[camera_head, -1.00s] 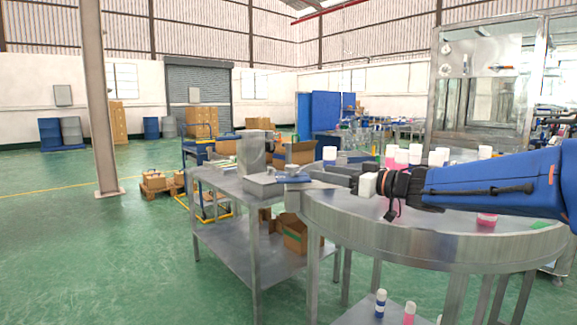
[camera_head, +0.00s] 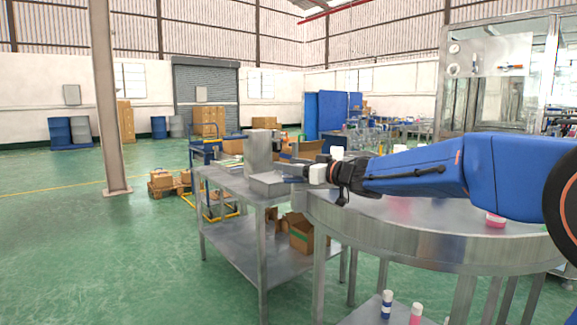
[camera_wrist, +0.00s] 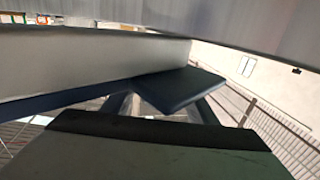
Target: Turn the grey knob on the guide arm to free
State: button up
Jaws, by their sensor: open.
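My gripper (camera_head: 294,172) reaches left past the round steel table, at the near end of a grey block-shaped machine (camera_head: 258,152) on the side table. It is open. Its fingertips are small and partly lost against the machine's low grey box (camera_head: 268,186). I cannot make out the grey knob or the guide arm in the head view. In the wrist view, a dark flat piece (camera_wrist: 180,87) and a wide grey piece with a dark edge fill the middle and bottom, with grey surfaces close above. No knob is clear there, and I cannot tell whether anything touches.
The round steel table (camera_head: 400,240) stands under my arm, with pink and white items on it. The side table's lower shelf (camera_head: 245,248) holds cardboard boxes (camera_head: 302,235). A glazed steel cabinet (camera_head: 490,80) stands behind at right.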

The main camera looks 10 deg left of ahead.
jog(key=shift+w+a, duration=0.2)
jog(key=shift+a, duration=0.2)
jog(key=c, duration=1.1)
jog(key=shift+o, duration=0.2)
jog(key=n+g, duration=0.1)
jog(key=n+g+y, duration=0.1)
jog(key=g, duration=0.1)
jog(key=shift+s+a+y, duration=0.15)
jog(key=shift+s+y, duration=0.1)
jog(key=shift+y, duration=0.05)
jog(key=shift+s+a+n+g+y, duration=0.1)
jog(key=shift+s+n+g+y, duration=0.15)
jog(key=shift+n+g, duration=0.55)
jog(key=shift+s+a+n+g+y, duration=0.1)
jog(key=shift+s+n+g+y, duration=0.3)
jog(key=shift+g, duration=0.6)
jog(key=shift+w, duration=0.15)
